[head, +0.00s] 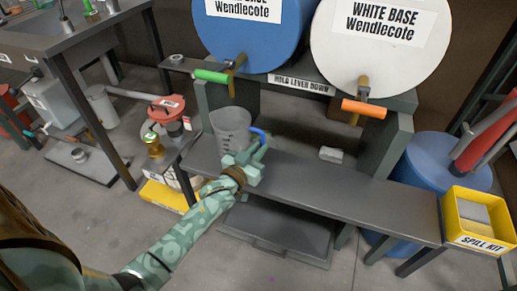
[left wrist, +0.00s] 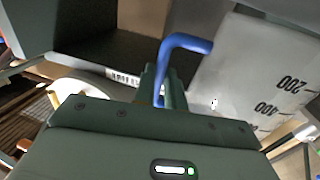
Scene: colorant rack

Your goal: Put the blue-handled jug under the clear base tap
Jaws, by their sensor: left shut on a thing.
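The translucent grey jug (head: 230,122) is upright at the left end of the shelf, below and slightly right of the green-handled tap (head: 211,76) of the blue drum (head: 250,32). The top of that drum's label is cut off; "BASE" shows. My left gripper (head: 254,148) is shut on the blue handle (head: 260,135) at the jug's right side. In the left wrist view the blue handle (left wrist: 185,42) runs between the fingers, and the jug wall (left wrist: 250,75) shows measuring marks. I cannot tell whether the jug's bottom touches the shelf. My right gripper is out of view.
The white drum (head: 378,38), labelled WHITE BASE, has an orange-handled tap (head: 364,109). The grey shelf (head: 330,190) is mostly clear, with a small pale block (head: 331,155) behind. A yellow spill kit bin (head: 478,217) stands at the right. A red-topped can (head: 170,112) is left.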

